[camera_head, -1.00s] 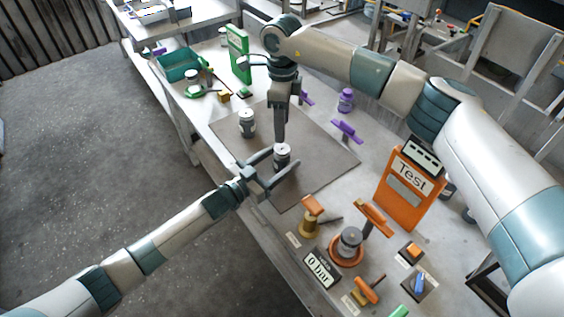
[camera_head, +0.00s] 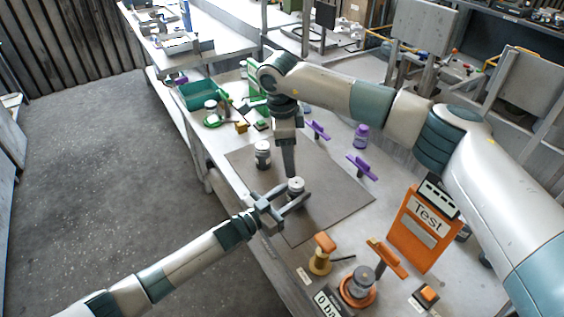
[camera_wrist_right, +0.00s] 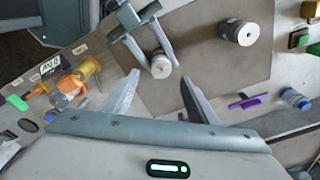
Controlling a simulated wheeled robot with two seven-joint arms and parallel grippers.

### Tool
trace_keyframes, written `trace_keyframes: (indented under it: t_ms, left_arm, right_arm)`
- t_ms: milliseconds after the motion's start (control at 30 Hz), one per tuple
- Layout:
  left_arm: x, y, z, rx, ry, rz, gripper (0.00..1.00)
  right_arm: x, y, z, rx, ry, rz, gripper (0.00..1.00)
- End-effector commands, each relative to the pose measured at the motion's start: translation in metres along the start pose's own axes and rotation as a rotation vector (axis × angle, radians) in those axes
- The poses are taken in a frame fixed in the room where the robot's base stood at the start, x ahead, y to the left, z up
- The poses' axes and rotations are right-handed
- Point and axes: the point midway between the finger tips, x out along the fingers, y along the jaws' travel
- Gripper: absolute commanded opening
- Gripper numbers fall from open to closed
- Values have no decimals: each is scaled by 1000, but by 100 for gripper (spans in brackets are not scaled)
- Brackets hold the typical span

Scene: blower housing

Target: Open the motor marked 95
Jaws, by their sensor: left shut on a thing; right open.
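A small grey-and-white motor (camera_head: 296,187) stands on the brown mat (camera_head: 325,215). It also shows in the right wrist view (camera_wrist_right: 161,67). My left gripper (camera_head: 290,198) is shut on this motor from the front left, and its two fingers flank it in the right wrist view (camera_wrist_right: 155,52). A second similar motor (camera_head: 262,155) stands free farther back on the mat, also in the right wrist view (camera_wrist_right: 240,32). No number is legible on either motor. My right gripper (camera_head: 289,172) points down just above the held motor; its open, empty fingers (camera_wrist_right: 158,95) show in the wrist view.
An orange Test box (camera_head: 423,228) stands at right. In front are an orange-ringed fixture (camera_head: 358,285) and an orange-topped yellow post (camera_head: 321,255). A green bin (camera_head: 196,95) is at the back left.

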Motion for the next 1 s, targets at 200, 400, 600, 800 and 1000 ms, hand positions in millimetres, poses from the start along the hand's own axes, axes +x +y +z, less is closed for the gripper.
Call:
trace_keyframes:
  t_ms: [200,400,600,800,1000]
  left_arm:
    - [0,0,0,0,-1,0,0]
    - [0,0,0,0,-1,-1,0]
    - [0,0,0,0,-1,0,0]
    - [0,0,0,0,0,0,0]
    - [0,0,0,0,0,0,0]
  right_arm:
    - [-18,10,21,-297,164,-59,53]
    - [-26,14,26,-445,259,-76,53]
    - [-26,15,26,-461,269,-76,53]
    - [-26,15,26,-459,268,-75,53]
    - [-18,14,24,-458,268,-75,53]
